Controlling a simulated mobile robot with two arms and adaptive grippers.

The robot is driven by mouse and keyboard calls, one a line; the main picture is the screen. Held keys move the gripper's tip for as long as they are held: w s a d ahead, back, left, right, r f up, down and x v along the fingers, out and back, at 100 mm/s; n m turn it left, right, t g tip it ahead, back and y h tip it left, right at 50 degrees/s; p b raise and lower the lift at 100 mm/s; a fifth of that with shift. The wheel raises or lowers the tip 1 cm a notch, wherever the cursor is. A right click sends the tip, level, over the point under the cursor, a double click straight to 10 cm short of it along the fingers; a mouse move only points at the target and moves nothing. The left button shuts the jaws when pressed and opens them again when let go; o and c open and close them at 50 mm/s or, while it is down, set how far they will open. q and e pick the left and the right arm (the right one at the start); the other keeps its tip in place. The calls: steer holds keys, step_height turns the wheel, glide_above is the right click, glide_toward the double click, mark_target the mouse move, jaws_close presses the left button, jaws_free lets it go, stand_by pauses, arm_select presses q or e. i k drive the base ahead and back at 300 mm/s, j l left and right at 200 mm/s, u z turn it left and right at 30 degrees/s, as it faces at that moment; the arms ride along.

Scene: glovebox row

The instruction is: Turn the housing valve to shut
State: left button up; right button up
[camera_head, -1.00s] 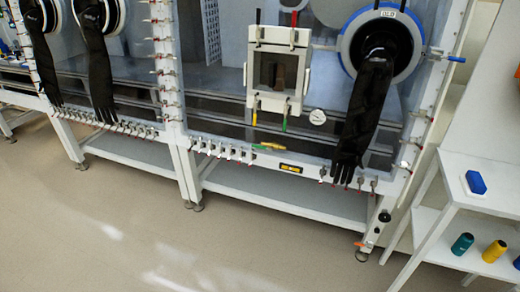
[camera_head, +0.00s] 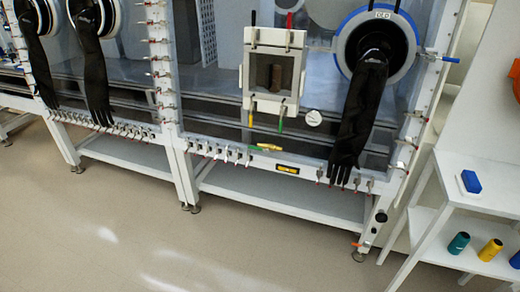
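Several handles on the glovebox front could belong to a valve, and I cannot tell which one is the housing valve. A blue lever (camera_head: 451,60) sticks out to the right of the round glove port. A small orange handle (camera_head: 361,245) sits low on the right leg, below a dark round fitting (camera_head: 381,217). A yellow-green handle (camera_head: 266,148) lies along the lower front rail. Neither of my grippers is in view.
A black glove (camera_head: 360,115) hangs from the right port (camera_head: 378,12). A white shelf unit (camera_head: 490,204) at right holds a blue block (camera_head: 470,181) and spools (camera_head: 458,243). The floor (camera_head: 200,245) in front is clear.

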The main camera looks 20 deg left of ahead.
mark_target(268, 151)
steer(key=i+j+z, duration=0.1)
steer(key=z, duration=0.3)
steer(key=j+z, duration=0.6)
steer(key=z, duration=0.15)
steer(key=j+z, duration=0.25)
steer(key=z, duration=0.15)
